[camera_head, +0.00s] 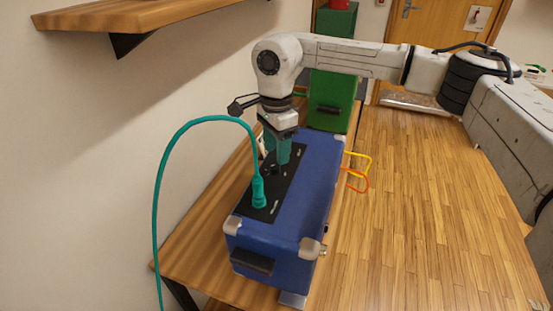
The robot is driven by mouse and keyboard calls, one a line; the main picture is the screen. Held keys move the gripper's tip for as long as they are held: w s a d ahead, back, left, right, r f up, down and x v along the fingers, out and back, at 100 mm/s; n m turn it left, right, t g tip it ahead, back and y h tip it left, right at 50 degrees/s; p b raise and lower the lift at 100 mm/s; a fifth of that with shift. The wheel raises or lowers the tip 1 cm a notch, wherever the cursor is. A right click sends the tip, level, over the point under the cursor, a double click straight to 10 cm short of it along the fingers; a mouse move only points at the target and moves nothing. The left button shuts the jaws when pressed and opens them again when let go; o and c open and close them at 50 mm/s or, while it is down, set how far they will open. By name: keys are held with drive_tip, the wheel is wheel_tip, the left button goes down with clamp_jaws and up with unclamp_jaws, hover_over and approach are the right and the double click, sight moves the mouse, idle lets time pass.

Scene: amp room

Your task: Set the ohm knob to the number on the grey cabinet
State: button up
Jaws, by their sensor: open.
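A blue amp cabinet (319,185) with pale corner caps lies on a wooden bench, with a black control panel (283,194) on its top. My gripper (276,164) points down over the panel, its teal fingers open. Small dark knobs (268,170) show at the fingertips; I cannot tell which is the ohm knob or whether a finger touches it. The knob's markings are too small to read. No grey cabinet and no number can be made out in this view.
A teal plug (258,191) with a looping teal cable (157,205) stands on the panel, close to my gripper. A green cabinet (331,99) stands behind. Yellow and orange cables (362,179) stick out at the right. A wooden shelf (125,17) overhangs upper left. The floor at right is clear.

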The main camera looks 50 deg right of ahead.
wheel_tip(320, 180, up, 7)
drive_tip(key=shift+f, duration=0.15)
idle(0.6)
